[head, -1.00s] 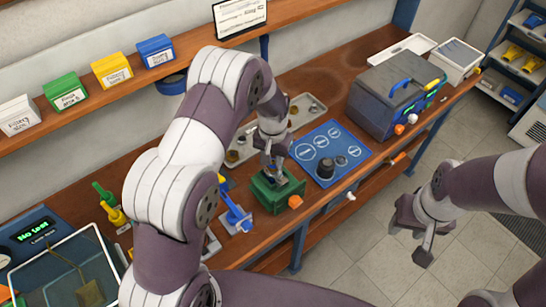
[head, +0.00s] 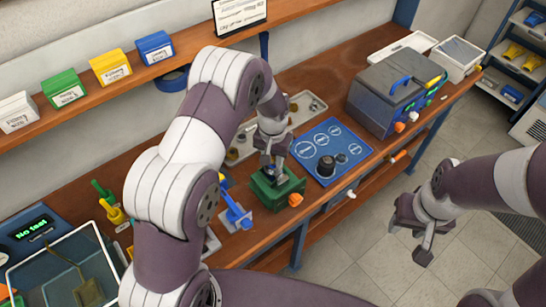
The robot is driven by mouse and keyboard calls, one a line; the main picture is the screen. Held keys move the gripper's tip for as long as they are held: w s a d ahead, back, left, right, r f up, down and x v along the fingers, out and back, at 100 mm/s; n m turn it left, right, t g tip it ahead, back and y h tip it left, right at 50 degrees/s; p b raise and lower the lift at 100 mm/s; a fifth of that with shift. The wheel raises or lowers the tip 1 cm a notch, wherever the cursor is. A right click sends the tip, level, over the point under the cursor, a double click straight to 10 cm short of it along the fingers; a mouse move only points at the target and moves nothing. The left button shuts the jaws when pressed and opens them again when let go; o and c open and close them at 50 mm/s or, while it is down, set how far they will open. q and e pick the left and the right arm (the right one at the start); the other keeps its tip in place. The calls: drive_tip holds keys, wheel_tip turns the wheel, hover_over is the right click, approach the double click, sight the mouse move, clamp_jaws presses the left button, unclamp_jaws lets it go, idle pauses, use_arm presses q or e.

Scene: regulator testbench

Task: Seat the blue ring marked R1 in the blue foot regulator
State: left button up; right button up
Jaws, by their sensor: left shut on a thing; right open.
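My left gripper (head: 272,160) points down over the green vise (head: 285,191) with the orange knob, at the bench's front edge. It is shut on a small dark blue thing (head: 271,174), apparently the blue ring; its R1 mark is too small to read. The thing sits at the top of the vise, within or just above it; I cannot tell if it touches. The blue foot regulator is not clearly distinguishable there, with the fingers covering much of the vise's middle. My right gripper (head: 424,234) is open and empty, out over the floor beyond the bench's front edge.
A blue mat (head: 318,170) with printed circles and dark round parts lies right of the vise. A metal tray (head: 306,108) with small parts is behind. A blue tool stand (head: 236,216) is close left of the vise. A grey case (head: 382,97) stands further right.

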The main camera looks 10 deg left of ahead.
use_arm(q)
drive_tip(key=o, duration=1.6)
drive_tip(key=shift+c, duration=0.2)
drive_tip(key=shift+r+p, duration=3.05)
drive_tip(key=shift+r, duration=1.05)
drive_tip(key=shift+f, duration=0.1)
